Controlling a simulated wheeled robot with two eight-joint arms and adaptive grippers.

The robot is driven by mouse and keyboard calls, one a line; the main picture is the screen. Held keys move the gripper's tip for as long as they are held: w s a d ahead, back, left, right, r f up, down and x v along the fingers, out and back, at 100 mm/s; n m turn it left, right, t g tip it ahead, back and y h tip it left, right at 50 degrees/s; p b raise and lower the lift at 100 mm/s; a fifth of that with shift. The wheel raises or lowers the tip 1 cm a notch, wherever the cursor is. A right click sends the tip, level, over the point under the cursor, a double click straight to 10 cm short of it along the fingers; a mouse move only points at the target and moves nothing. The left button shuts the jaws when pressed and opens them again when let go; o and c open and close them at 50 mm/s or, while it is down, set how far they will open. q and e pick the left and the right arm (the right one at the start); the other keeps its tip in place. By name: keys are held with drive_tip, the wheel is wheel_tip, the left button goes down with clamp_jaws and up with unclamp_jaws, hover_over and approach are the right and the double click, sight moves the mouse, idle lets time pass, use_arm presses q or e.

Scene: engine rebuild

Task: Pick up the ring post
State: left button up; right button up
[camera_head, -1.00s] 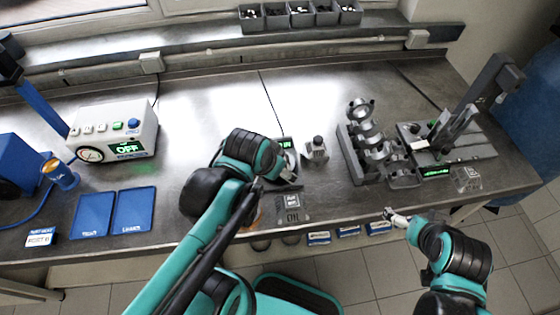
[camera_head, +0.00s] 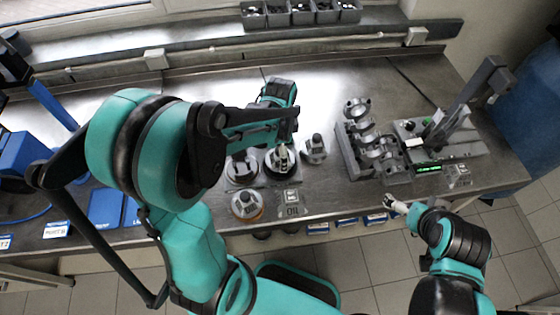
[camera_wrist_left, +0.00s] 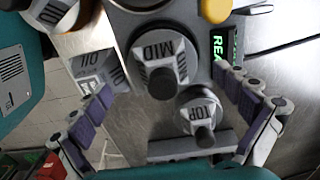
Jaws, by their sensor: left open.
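Grey posts with raised centres stand near the front middle of the bench. One marked MID (camera_wrist_left: 163,62) shows in the wrist view, and in the head view a matching post (camera_head: 279,161) stands beneath my left arm. A smaller post marked TOP (camera_wrist_left: 202,112) also shows in the head view (camera_head: 314,149). Which one is the ring post I cannot tell. My left gripper (camera_wrist_left: 168,118) is open and empty above the posts, with the TOP post between its fingers in the picture. My right gripper (camera_head: 395,205) is off the bench's front edge, its jaws too small to judge.
Two more posts, one at the left (camera_head: 242,169) and one with an orange base (camera_head: 247,204), stand close by. A piece marked OIL (camera_head: 291,202) lies near the front edge. A crankshaft on its stand (camera_head: 365,140) rises to the right. Bare bench lies behind the posts.

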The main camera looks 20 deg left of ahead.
use_arm(q)
drive_tip(key=f, duration=0.2)
drive_tip(key=f+b, duration=0.1)
drive_tip(key=f, duration=0.1)
drive_tip(key=shift+w+a, duration=0.1)
drive_tip(key=shift+w, duration=0.1)
drive_tip(key=c, duration=1.4)
drive_tip(key=shift+o, duration=0.2)
drive_tip(key=shift+r, duration=0.1)
